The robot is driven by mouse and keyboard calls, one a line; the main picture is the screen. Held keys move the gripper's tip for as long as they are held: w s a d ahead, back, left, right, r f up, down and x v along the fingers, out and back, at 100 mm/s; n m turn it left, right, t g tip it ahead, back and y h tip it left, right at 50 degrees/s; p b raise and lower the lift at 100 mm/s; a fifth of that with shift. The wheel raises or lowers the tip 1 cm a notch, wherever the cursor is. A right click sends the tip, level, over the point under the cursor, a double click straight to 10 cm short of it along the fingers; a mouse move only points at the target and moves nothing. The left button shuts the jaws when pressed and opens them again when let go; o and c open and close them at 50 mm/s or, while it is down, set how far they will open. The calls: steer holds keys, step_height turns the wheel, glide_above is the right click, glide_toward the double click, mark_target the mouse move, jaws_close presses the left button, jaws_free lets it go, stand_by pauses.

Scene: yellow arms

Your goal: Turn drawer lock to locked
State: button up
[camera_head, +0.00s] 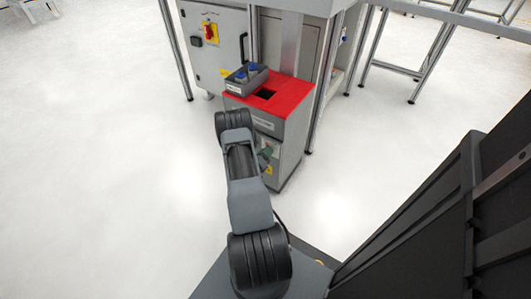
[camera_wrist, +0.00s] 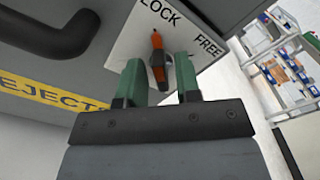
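The drawer lock is an orange lever (camera_wrist: 158,62) on a white plate (camera_wrist: 128,48) marked LOCK and FREE in the wrist view. In the head view, the grey cabinet (camera_head: 290,150) with the red top stands ahead of my arm. A little of my gripper (camera_head: 266,156) shows at its front. The lever cannot be made out there.
A black bar handle (camera_wrist: 50,38) and a yellow REJECT label (camera_wrist: 50,94) are left of the plate. A grey bin (camera_head: 240,87) with blue-topped items stands on the red top (camera_head: 290,97). A shelf rack (camera_wrist: 285,65) is at the right. Floor is open left of the cabinet.

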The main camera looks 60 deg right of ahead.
steer(key=shift+o, duration=0.5)
steer(key=shift+a, duration=0.1)
steer(key=a+p, duration=0.3)
steer(key=a, duration=1)
steer(key=shift+a, duration=0.3)
steer(key=shift+w, duration=0.1)
